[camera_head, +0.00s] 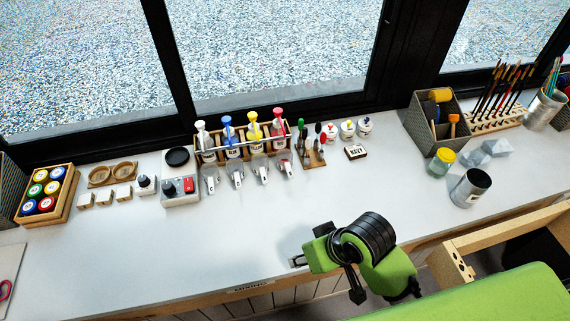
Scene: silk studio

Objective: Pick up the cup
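A grey metal cup (466,189) with a dark inside and a small label stands on the white counter (230,240) at the right. A green and black arm of mine comes in from the lower right, over the counter's front edge. Its end (298,261), with a small grey tip, is left of the cup and well apart from it. The fingers are too small and hidden to tell whether this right gripper is open or shut. No thing shows in it. My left gripper is not in view.
A jar with a yellow lid (441,161) and grey faceted blocks (490,152) stand close behind the cup. A tool bin (437,121), brush rack (498,118) and brush tin (543,110) are farther back. A bottle rack (243,152) stands at the back middle. The front middle counter is clear.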

